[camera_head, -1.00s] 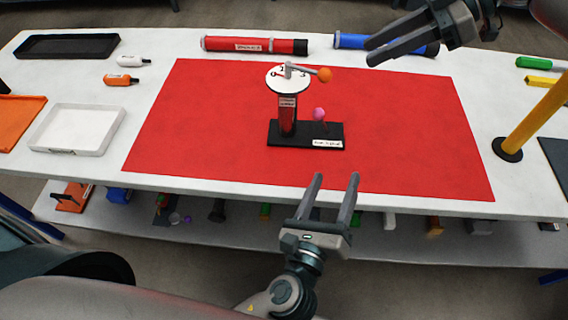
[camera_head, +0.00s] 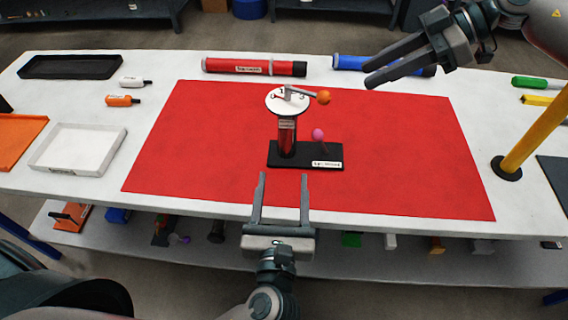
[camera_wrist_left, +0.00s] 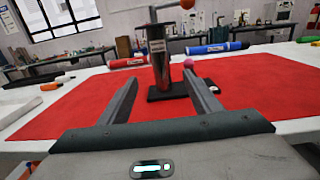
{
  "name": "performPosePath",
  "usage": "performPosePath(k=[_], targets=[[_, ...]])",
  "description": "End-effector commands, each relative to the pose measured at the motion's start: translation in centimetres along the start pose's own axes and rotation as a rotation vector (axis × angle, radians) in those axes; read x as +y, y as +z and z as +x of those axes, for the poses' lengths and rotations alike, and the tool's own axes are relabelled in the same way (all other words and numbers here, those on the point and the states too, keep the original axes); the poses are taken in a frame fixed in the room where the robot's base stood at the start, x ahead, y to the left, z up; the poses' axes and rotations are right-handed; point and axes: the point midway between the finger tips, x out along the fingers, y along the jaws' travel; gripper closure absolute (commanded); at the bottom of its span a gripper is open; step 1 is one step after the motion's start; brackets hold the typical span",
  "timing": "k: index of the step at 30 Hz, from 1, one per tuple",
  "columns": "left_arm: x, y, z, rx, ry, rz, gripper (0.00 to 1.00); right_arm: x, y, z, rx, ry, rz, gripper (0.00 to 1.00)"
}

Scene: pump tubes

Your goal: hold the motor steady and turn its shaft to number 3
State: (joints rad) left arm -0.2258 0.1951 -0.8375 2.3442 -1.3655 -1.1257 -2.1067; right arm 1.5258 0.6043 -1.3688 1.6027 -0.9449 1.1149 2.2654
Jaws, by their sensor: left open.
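The motor (camera_head: 287,136) is a dark red upright cylinder on a black base (camera_head: 292,161), standing on the red mat. On top is a white numbered dial (camera_head: 277,104) with a grey shaft lever ending in an orange ball (camera_head: 323,97). A pink ball (camera_head: 318,134) stands on a thin stem on the base. My left gripper (camera_head: 283,182) is open and empty in front of the base; in the left wrist view the motor (camera_wrist_left: 160,62) stands ahead between its fingers. My right gripper (camera_head: 369,72) is open and empty, right of the dial and above the table's back part.
A red tube (camera_head: 254,67) and a blue tube (camera_head: 350,63) lie along the back edge. A yellow post (camera_head: 533,133) stands at the right. A white tray (camera_head: 80,148) and a black tray (camera_head: 70,66) are at the left. The red mat (camera_head: 200,150) is otherwise clear.

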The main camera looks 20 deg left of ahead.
Motion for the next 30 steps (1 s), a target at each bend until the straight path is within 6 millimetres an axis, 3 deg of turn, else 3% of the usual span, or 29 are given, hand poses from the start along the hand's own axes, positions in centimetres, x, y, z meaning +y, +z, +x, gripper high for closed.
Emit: performPosePath(k=[11,30], targets=[[0.0,0.1,3.4,-0.004,0.001,0.000,0.42,0.0,0.0,0.0,0.000,0.000,0.000,0.69],[0.0,0.1,13.8,-0.002,0.001,0.001,0.42,0.0,0.0,0.0,0.000,0.000,0.000,0.69]])
